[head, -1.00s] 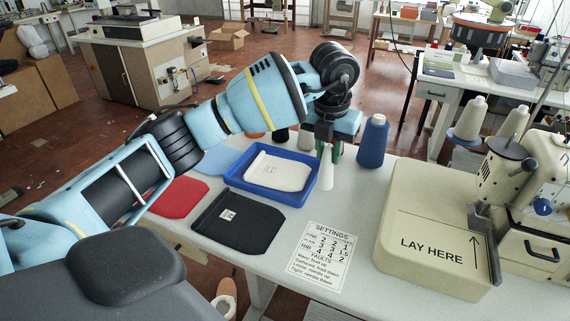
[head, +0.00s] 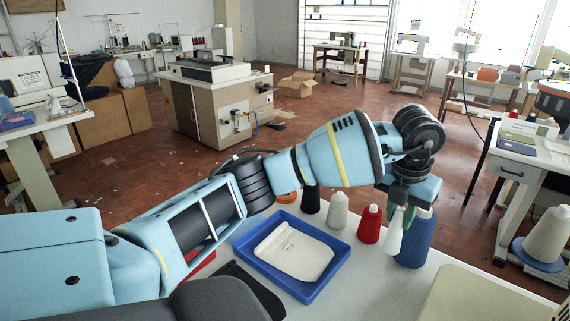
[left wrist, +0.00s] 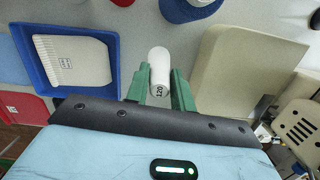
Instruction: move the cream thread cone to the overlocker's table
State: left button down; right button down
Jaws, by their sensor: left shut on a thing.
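A small pale cone, white to cream (head: 394,234), hangs between the green fingers of my left gripper (head: 404,218). In the left wrist view the gripper (left wrist: 161,90) is shut on this cone (left wrist: 158,62), and its end marked 120 faces the camera. In the head view the cone is in front of and left of a large blue cone (head: 416,243), above the white worktable (head: 375,285). Whether it touches the table is unclear. I cannot pick out the overlocker's table with certainty. My right gripper does not show.
A red cone (head: 369,225), a second pale cone (head: 338,211) and a black cone (head: 311,201) stand in a row left of the gripper. A blue tray (head: 253,262) holds a cream pocket piece (head: 293,250). Another white table (head: 520,172) stands at right, across a floor gap.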

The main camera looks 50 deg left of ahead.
pick_arm(q)
jog(key=s+d+f+m+b, duration=0.1)
jog(key=s+d+f+m, duration=0.1)
jog(key=s+m, duration=0.5)
jog(key=s+d+f+m+h+b, duration=0.1)
jog(key=s+d+f+m, duration=0.1)
jog(key=s+d+m, duration=0.2)
jog(key=s+m, duration=0.2)
jog(key=s, duration=0.1)
jog(key=shift+d+f+m+g, duration=0.3)
jog(key=shift+f+m, duration=0.1)
jog(key=w+a, duration=0.3)
jog(key=w, duration=0.4)
jog(key=w+a+f, duration=0.1)
jog(key=w+a, duration=0.2)
jog(key=w, duration=0.4)
jog(key=shift+w+a+f, duration=0.25)
jog(key=shift+a, duration=0.15)
jog(key=shift+f+p, duration=0.15)
jog(key=shift+p, duration=0.15)
jog(key=shift+f, duration=1.65)
